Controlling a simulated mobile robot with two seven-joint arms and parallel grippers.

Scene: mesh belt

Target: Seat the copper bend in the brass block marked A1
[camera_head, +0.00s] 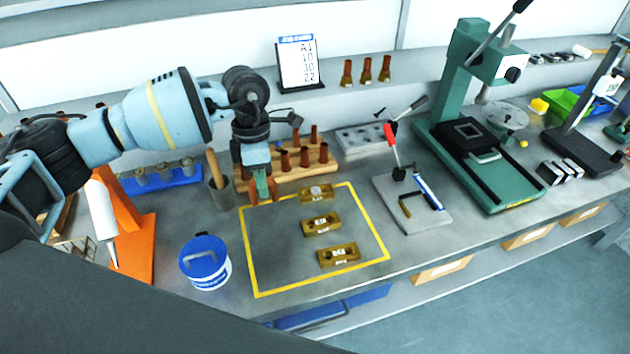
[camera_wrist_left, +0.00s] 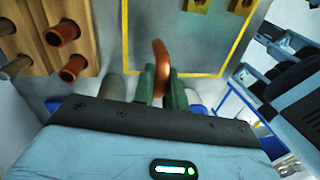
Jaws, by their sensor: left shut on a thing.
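My left gripper (camera_head: 262,188) hangs over the far left corner of the yellow-outlined mat (camera_head: 275,262). In the left wrist view its green fingers (camera_wrist_left: 161,92) are shut on the copper bend (camera_wrist_left: 160,58), a curved orange-brown piece sticking out past the fingertips. Three brass blocks stand on the mat, to the right of the gripper: a far one (camera_head: 332,190), a middle one (camera_head: 309,228) and a near one (camera_head: 327,260). Their white labels are too small to read, so I cannot tell which is A1. My right gripper is not in view.
A wooden rack (camera_head: 285,178) with several copper pieces stands just behind the gripper. A blue-lidded tub (camera_head: 205,262) is left of the mat, a toggle clamp fixture (camera_head: 420,217) right of it. The mat's left half is clear. A sign (camera_head: 298,62) stands behind.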

